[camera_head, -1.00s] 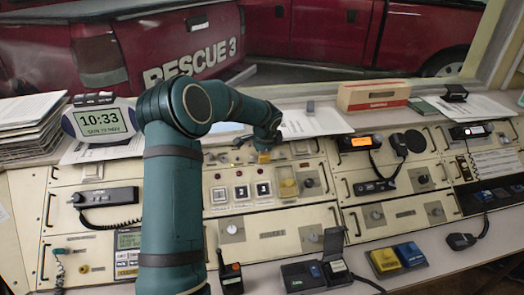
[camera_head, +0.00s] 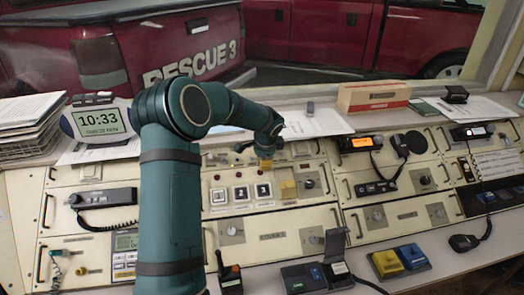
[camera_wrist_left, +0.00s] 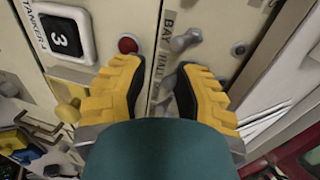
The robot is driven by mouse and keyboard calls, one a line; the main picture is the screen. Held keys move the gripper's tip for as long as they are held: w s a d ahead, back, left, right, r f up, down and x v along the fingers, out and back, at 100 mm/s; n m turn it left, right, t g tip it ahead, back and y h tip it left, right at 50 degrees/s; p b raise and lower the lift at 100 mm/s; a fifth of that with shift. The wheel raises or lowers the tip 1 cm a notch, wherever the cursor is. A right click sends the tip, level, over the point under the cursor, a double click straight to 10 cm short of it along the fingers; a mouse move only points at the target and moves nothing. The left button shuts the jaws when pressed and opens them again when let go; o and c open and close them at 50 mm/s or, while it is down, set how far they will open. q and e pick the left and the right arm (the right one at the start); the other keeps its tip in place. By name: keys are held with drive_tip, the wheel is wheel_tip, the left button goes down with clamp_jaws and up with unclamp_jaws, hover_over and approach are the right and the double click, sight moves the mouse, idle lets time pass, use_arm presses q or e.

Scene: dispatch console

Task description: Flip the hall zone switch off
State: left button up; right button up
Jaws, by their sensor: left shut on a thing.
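The hall zone switch (camera_wrist_left: 167,82) is a small metal toggle beside the HALL label in the left wrist view, mostly hidden between my fingers. My left gripper (camera_wrist_left: 157,90), with yellow fingers and dark pads, is shut on it close to the panel. In the head view, my left gripper (camera_head: 265,163) is at the upper part of the centre panel, and my own wrist and fingers hide the switch there. A silver toggle (camera_wrist_left: 185,40) stands by the BAY label, just beyond the fingers. Which way the hall switch is tilted cannot be told. My right gripper is not in view.
A yellow block (camera_head: 288,188) and dark knob (camera_head: 309,183) are on the centre panel. A radio (camera_head: 103,198) lies left, and a clock (camera_head: 98,118) stands behind.

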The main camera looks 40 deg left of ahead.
use_arm(q)
drive_tip(key=shift+s+d+f+p+v, duration=0.15)
drive_tip(key=shift+p+v, duration=0.2)
drive_tip(key=shift+v, duration=0.6)
drive_tip(key=shift+s+d+p+v, duration=0.15)
drive_tip(key=shift+p+v, duration=0.15)
drive_tip(key=shift+v, duration=0.7)
drive_tip(key=shift+s+d+f+p+v, duration=0.15)
drive_tip(key=shift+p+v, duration=0.2)
drive_tip(key=shift+v, duration=0.6)
drive_tip(key=shift+w+r, duration=0.1)
